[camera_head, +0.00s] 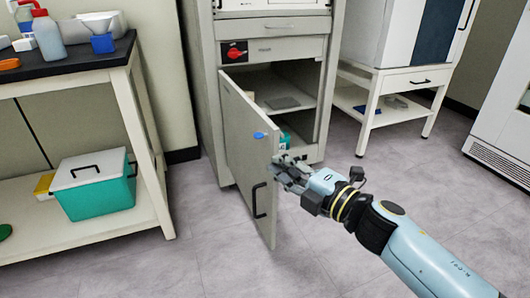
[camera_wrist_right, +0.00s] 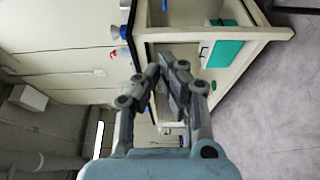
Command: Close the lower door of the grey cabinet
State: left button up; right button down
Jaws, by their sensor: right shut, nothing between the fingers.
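The grey cabinet (camera_head: 206,80) stands in the middle of the head view. Its lower door (camera_head: 240,135) is swung wide open on its left side, and the compartment behind it shows. A black handle (camera_head: 259,200) sits near the door's free edge, with a small blue oval (camera_head: 259,135) above it. My right gripper (camera_head: 284,168) is shut and empty, just right of the door's free edge; I cannot tell whether it touches. Its fingers (camera_wrist_right: 170,85) also show in the right wrist view, with nothing between them. My left gripper is not in view.
A bench (camera_head: 150,130) with bottles on top and a teal box (camera_head: 95,185) on its lower shelf stands left of the door. A white stand (camera_head: 376,103) is at the back right. A grey item (camera_head: 282,103) lies inside the compartment. The floor in front is clear.

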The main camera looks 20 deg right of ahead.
aim_at(268, 142)
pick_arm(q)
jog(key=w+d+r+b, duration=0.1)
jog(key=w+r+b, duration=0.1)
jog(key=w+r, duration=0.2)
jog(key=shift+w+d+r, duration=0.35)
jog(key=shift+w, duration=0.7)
pick_arm(e)
jog(key=shift+w+d+r, duration=0.1)
jog(key=shift+w+d, duration=0.05)
jog(key=shift+w, duration=4.5)
